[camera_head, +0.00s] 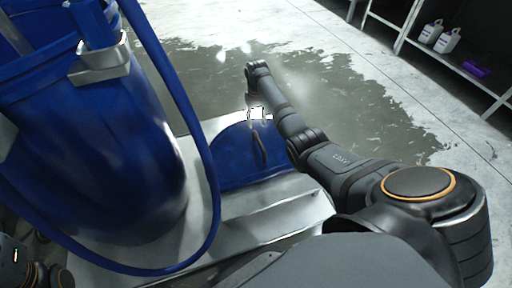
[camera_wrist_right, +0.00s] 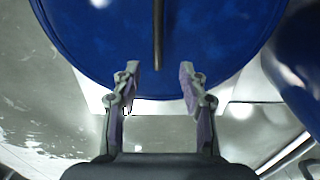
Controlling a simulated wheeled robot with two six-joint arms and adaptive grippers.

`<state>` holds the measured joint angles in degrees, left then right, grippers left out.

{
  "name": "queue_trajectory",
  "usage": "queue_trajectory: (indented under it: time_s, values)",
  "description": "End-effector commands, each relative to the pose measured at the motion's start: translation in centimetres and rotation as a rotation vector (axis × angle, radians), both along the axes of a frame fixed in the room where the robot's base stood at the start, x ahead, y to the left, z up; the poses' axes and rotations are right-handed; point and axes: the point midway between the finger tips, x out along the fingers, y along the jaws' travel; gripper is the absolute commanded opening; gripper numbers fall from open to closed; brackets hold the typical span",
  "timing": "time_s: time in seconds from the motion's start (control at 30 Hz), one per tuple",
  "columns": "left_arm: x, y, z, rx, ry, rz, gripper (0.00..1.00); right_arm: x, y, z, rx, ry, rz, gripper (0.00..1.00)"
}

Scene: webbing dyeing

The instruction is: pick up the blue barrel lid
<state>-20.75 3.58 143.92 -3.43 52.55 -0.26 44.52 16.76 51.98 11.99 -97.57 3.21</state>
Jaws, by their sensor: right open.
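The blue barrel lid (camera_head: 230,165) lies flat on a light metal platform, to the right of the barrel in the head view. It fills the upper middle of the right wrist view (camera_wrist_right: 100,40) as a round blue disc. A dark bar handle (camera_wrist_right: 158,30) crosses its top. My right gripper (camera_wrist_right: 160,82) is open over the lid's edge, its two fingers either side of the handle's line, with nothing between them. I cannot tell its height above the lid. In the head view the right gripper (camera_head: 258,118) is small and its fingers are unclear.
A large blue barrel (camera_head: 90,150) with a metal clamp stands left of the lid. A blue hose (camera_head: 207,165) loops down between them. The metal platform (camera_head: 270,218) has a raised front edge. A shelf (camera_head: 440,58) with white bottles (camera_head: 446,40) stands far right. Wet floor lies beyond.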

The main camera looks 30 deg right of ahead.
Motion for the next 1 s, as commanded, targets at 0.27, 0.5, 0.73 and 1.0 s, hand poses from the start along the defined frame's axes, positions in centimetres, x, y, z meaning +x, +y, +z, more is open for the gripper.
queue_trajectory:
  time_s: [0.27, 0.5, 0.73, 1.0]
  values:
    - [0.3, -0.2, -2.9, 0.012, 0.008, 0.011, 0.63, 0.0, 0.0, -4.3, 0.0, -0.001, 0.0, 0.43]
    - [0.3, -0.4, -4.7, 0.019, 0.01, 0.016, 0.63, -0.3, -0.1, -6.3, -0.001, 0.001, 0.0, 0.43]
    - [0.7, -0.4, -6.7, 0.018, -0.006, 0.031, 0.63, -0.5, -0.3, -9.6, 0.0, 0.0, 0.0, 0.43]
    - [0.8, -0.4, -6.2, 0.017, -0.006, 0.032, 0.63, -0.5, -0.3, -9.3, 0.0, 0.0, 0.0, 0.35]
